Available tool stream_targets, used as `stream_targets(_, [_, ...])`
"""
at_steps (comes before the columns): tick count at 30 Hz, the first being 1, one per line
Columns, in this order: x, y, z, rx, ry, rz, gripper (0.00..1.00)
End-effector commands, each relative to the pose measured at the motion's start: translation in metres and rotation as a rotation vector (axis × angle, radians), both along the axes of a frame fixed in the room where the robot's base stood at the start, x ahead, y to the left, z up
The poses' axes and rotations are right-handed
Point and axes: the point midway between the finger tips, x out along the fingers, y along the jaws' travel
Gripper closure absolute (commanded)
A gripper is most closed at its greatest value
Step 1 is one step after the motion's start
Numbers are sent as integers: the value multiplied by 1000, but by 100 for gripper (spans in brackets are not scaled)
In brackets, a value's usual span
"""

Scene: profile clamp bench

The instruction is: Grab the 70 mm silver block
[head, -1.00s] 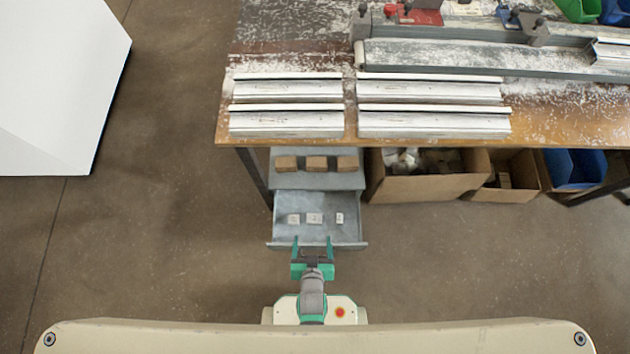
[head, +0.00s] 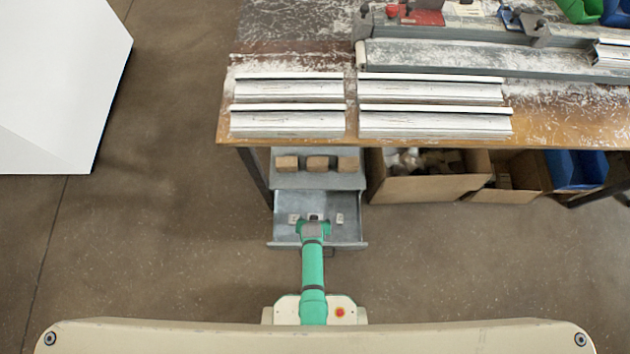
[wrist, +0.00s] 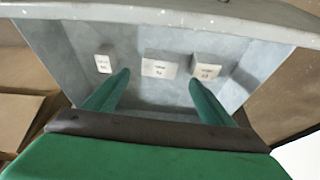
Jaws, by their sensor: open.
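Three silver blocks lie in a row in an open grey drawer (head: 350,230). The middle one is the widest in the wrist view (wrist: 160,64) and its label seems to read 70. A smaller block (wrist: 104,60) is on its left there and a mid-sized one (wrist: 206,66) on its right; their small labels are hard to read. My gripper (wrist: 158,82) is open and empty, its two green fingers apart, one toward each side of the middle block. In the head view my gripper and wrist largely hide the middle block. The height of the fingertips above it is unclear.
The drawer walls and front edge surround the blocks. Behind, a grey shelf or drawer holds three brown blocks (head: 318,163) under the workbench (head: 400,137). A cardboard box (head: 425,187) stands to the right.

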Motion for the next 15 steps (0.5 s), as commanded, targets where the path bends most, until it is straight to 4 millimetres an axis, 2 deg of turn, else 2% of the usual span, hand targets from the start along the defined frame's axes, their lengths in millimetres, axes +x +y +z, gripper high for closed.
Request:
stream_targets(6, [9, -1, -20, 0, -1, -1, 23])
stream_targets(15, [14, -1, -30, 0, -2, 0, 23])
